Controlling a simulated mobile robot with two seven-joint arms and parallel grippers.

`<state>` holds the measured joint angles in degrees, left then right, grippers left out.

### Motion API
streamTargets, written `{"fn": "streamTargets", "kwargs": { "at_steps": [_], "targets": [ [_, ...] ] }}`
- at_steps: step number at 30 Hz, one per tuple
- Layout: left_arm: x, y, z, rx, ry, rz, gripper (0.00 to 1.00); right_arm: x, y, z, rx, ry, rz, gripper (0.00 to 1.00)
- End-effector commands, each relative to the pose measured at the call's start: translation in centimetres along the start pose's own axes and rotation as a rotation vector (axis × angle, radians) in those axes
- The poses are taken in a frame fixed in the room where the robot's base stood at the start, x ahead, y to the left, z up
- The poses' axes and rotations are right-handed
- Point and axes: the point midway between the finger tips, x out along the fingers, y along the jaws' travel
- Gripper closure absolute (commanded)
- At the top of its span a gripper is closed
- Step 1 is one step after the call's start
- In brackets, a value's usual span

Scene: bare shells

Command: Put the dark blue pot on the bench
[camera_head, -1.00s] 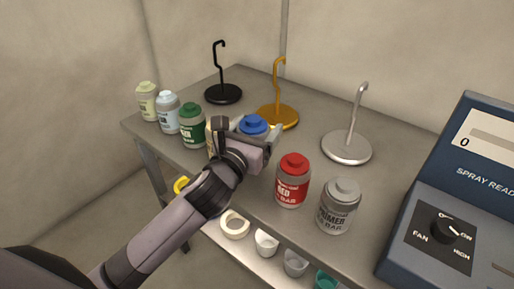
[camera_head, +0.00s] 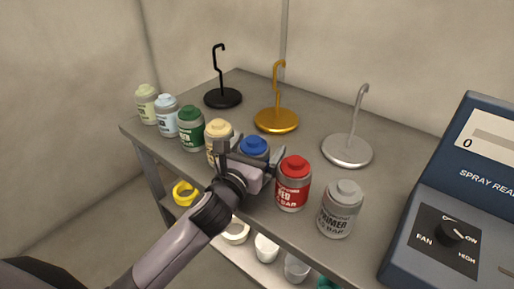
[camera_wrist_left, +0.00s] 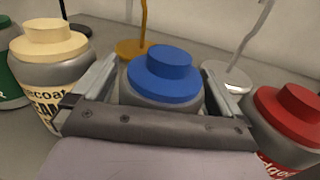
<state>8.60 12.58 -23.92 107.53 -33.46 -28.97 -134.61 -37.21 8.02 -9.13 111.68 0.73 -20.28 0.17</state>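The dark blue pot (camera_head: 255,148), a grey pot with a blue lid, stands upright on the grey bench (camera_head: 305,155), between the cream-lidded pot and the red pot. My left gripper (camera_head: 252,163) reaches in from the front left, its fingers on either side of the pot. In the left wrist view the blue lid (camera_wrist_left: 166,75) is centred between the fingers, which are spread with small gaps to the pot's sides. The palm bar hides the pot's lower front, and its base is hidden. My right gripper is not in view.
The cream pot (camera_head: 218,131) and red pot (camera_head: 293,184) flank the gripper closely. Green (camera_head: 190,128), pale blue and pale green pots stand left, the grey primer pot (camera_head: 340,209) right. Three hook stands (camera_head: 277,121) are behind. A spray reader (camera_head: 450,200) stands right.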

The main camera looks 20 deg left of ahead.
Motion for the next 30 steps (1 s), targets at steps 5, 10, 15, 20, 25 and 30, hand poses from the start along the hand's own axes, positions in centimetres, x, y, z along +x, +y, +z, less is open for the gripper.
{"fn": "streamTargets", "kwargs": {
  "at_steps": [5,10,15,20,25,30],
  "targets": [
    [-0.1,0.0,0.4,0.001,0.0,0.0,0.0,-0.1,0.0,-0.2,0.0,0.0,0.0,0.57],
    [-2.2,0.0,0.2,0.002,0.001,-0.001,0.0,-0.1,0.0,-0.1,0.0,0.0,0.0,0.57],
    [-5.5,0.0,0.1,0.002,0.002,-0.001,0.0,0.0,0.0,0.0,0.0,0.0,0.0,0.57],
    [-8.4,0.0,0.2,0.001,0.002,-0.001,0.0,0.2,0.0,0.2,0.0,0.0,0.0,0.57],
    [-10.7,0.0,0.2,0.001,0.001,0.0,0.0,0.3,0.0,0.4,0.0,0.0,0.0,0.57],
    [-11.8,0.0,0.3,0.001,0.0,0.001,0.0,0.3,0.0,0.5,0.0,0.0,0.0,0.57]
  ]
}}
